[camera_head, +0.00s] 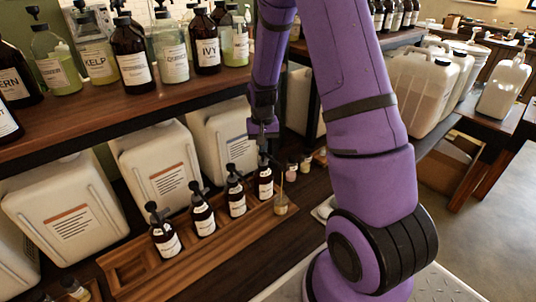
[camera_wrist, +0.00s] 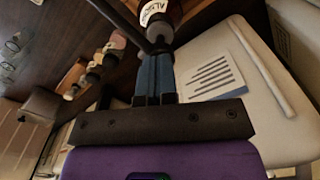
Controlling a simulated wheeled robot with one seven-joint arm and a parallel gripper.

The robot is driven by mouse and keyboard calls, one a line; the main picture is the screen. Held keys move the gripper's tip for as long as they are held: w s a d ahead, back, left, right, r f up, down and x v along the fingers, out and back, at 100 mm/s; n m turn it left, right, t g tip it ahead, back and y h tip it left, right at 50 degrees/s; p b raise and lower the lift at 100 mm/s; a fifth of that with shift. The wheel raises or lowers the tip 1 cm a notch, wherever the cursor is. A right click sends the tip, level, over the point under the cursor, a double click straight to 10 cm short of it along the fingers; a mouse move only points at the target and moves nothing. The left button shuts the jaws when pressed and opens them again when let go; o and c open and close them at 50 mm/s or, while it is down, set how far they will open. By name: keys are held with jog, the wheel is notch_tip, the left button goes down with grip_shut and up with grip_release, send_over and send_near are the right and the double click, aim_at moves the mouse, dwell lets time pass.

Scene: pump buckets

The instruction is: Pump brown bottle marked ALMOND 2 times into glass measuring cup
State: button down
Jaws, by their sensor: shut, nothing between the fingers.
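The brown ALMOND bottle (camera_head: 265,184) stands upright at the right end of a row of brown pump bottles in a wooden tray. Its black pump is on top; part of its label shows in the wrist view (camera_wrist: 153,12). My gripper (camera_head: 263,138) is shut and empty, pointing down right over this pump. In the wrist view the blue-grey fingers (camera_wrist: 154,58) are together, with the black pump head (camera_wrist: 160,44) at their tips; I cannot tell if they press on it. The small glass measuring cup (camera_head: 281,208) stands beside the bottle, with a thin amber line above it.
Other brown pump bottles (camera_head: 237,201) stand left in the wooden tray (camera_head: 135,262). Large white canisters (camera_head: 160,168) stand close behind. A shelf (camera_head: 120,100) with several bottles overhangs the back. Small jars (camera_head: 305,163) stand to the right of the ALMOND bottle.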

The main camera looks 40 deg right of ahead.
jog(key=shift+f, duration=0.5)
jog(key=shift+r, duration=1.35)
jog(key=shift+f, duration=0.15)
